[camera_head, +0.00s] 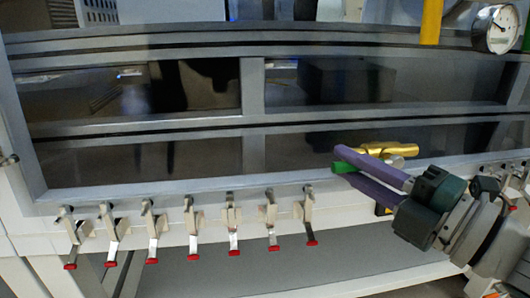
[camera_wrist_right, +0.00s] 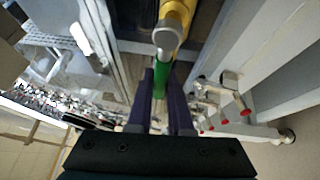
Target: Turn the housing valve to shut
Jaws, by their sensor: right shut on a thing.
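The housing valve is a yellow-gold body (camera_head: 392,149) with a green lever (camera_head: 345,167), low at the right of the glovebox front in the head view. In the right wrist view the yellow body (camera_wrist_right: 177,14) is at the top, with a silver stem end, and the green lever (camera_wrist_right: 161,72) points down from it. My right gripper (camera_head: 341,162), with purple fingers, is shut on the green lever. Its fingers (camera_wrist_right: 160,82) lie on both sides of the lever in the wrist view. The lever's far end is hidden between the fingers. My left gripper is not in view.
A row of several metal clamps with red tips (camera_head: 233,222) runs along the lower frame. A round gauge (camera_head: 498,28) and a yellow pipe (camera_head: 431,20) are at the top right. Dark window panels (camera_head: 190,155) fill the front. A grey shelf (camera_head: 290,275) lies below.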

